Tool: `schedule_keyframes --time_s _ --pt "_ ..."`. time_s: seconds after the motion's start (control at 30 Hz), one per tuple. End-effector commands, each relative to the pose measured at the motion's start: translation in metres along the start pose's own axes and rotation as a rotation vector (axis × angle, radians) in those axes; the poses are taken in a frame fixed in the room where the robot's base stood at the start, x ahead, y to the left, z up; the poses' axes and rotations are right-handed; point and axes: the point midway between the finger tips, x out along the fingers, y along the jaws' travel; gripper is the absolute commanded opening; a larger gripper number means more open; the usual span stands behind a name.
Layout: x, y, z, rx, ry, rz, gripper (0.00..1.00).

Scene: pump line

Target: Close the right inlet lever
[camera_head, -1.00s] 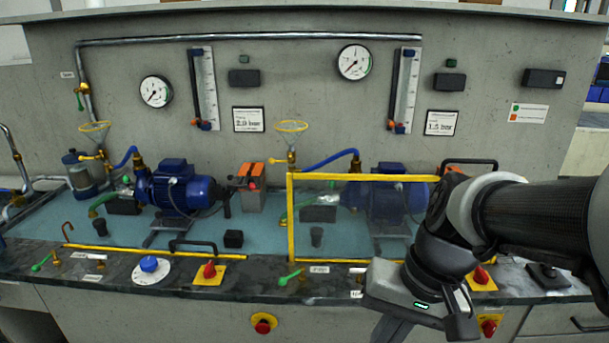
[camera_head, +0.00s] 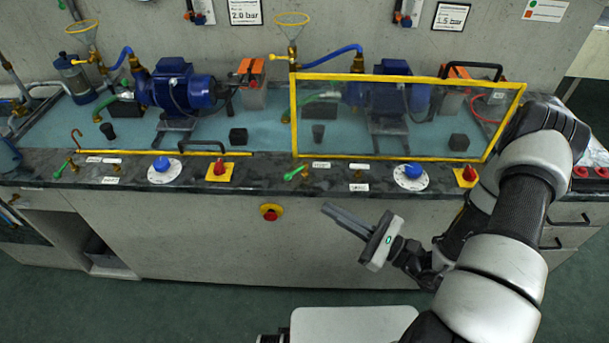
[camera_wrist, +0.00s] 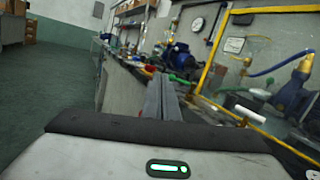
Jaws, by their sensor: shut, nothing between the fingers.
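In the head view a green lever (camera_head: 294,173) lies at the front of the dark worktop, before the left end of the right station's yellow-framed clear guard. Its small label cannot be read, so I cannot tell for sure that it is the right inlet lever. A yellow valve handle (camera_head: 279,57) is by the right funnel. My gripper (camera_head: 327,208) is shut and empty, in front of the worktop's edge, right of and lower than the green lever, apart from it. Its fingers point up-left; they also show in the wrist view (camera_wrist: 164,98).
The yellow-framed guard (camera_head: 400,159) stands before the right pump (camera_head: 398,100). A blue knob on a white dial (camera_head: 410,172) and a red switch on yellow (camera_head: 467,175) sit right of the green lever. A red stop button (camera_head: 270,212) is on the front panel.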

Motion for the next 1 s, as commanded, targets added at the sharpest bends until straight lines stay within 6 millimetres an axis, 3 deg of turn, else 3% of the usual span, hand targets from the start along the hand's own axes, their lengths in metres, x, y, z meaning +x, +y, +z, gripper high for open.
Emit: schedule_keyframes --time_s 0.2,0.37,0.47,1.0 --pt "-0.021 -0.009 -0.036 0.094 0.0 -0.242 0.0" --pt "-0.019 -0.011 -0.043 0.102 0.002 -0.28 0.0" --pt "-0.007 -0.014 -0.043 0.102 0.001 -0.276 0.0" --pt "0.094 -0.042 -0.045 0.102 0.002 -0.273 0.0"
